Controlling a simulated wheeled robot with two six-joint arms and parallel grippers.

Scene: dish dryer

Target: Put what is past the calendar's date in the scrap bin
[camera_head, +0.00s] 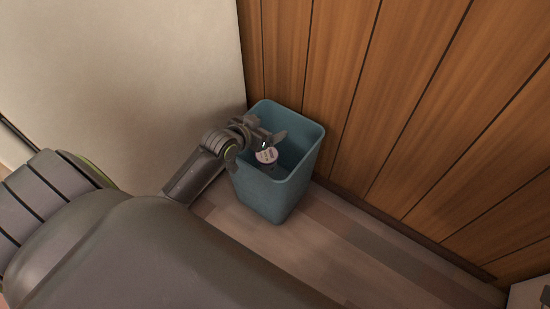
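The scrap bin (268,197) is a blue-grey, open-topped bin standing on the floor against the wooden panelling. My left gripper (258,143) is over the left part of its mouth, with its fingers apart. A small round item (267,156) with a pale pinkish top and dark marks shows just below the fingers, within the bin's opening. It looks clear of the fingers; its lower part is dim and its print is too small to read. The calendar is not in view. My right gripper is not in view.
Wooden panelling (405,95) rises close behind and to the right of the bin. A pale wall or cabinet side (120,75) stands to the left. Bare plank floor (335,245) lies in front and to the right. A white edge (528,291) shows at the lower right.

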